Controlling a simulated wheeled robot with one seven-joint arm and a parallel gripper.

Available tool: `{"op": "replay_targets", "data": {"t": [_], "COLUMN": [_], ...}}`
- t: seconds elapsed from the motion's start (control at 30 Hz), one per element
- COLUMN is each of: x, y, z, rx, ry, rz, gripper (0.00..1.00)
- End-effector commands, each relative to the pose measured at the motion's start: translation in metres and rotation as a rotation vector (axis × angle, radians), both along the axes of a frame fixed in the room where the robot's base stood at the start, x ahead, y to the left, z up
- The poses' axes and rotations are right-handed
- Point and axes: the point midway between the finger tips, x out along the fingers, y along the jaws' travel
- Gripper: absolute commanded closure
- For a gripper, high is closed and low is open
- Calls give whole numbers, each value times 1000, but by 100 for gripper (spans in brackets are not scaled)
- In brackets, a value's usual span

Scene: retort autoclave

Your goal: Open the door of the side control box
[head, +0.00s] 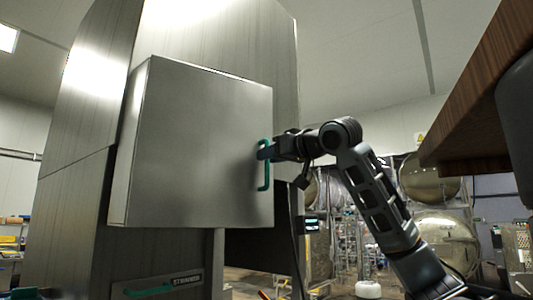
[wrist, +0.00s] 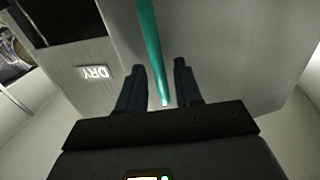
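The side control box (head: 195,140) is a grey metal cabinet at the centre left of the head view. Its flat front door looks closed. A teal vertical bar handle (head: 264,176) sits near the door's right edge. In the wrist view the handle (wrist: 150,45) runs down between my two fingers. My gripper (head: 264,153) is at the handle's upper part, reaching in from the right. In the wrist view my gripper (wrist: 163,85) is open, one finger on each side of the bar, with a small gap showing on both sides. Contact is not visible.
A tall metal housing (head: 215,35) stands behind the box. A lower teal handle (head: 148,291) is below it. A brown wooden-looking panel (head: 490,85) overhangs at the upper right, near my arm. Round metal vessels (head: 430,180) stand in the right background. The space before the door looks clear.

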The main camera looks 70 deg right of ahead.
Motion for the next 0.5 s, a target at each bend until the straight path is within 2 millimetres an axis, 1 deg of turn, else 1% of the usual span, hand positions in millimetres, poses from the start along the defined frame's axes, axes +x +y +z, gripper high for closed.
{"op": "replay_targets", "data": {"t": [0.1,0.2,0.47,0.5], "x": [11,15,17,17], "y": [-5,-8,-8,-8], "z": [1,0,0,0], "rx": [1,0,0,0], "ry": [0,0,-1,-1], "rz": [-1,-1,0,0], "gripper": [65,65,65,67]}}
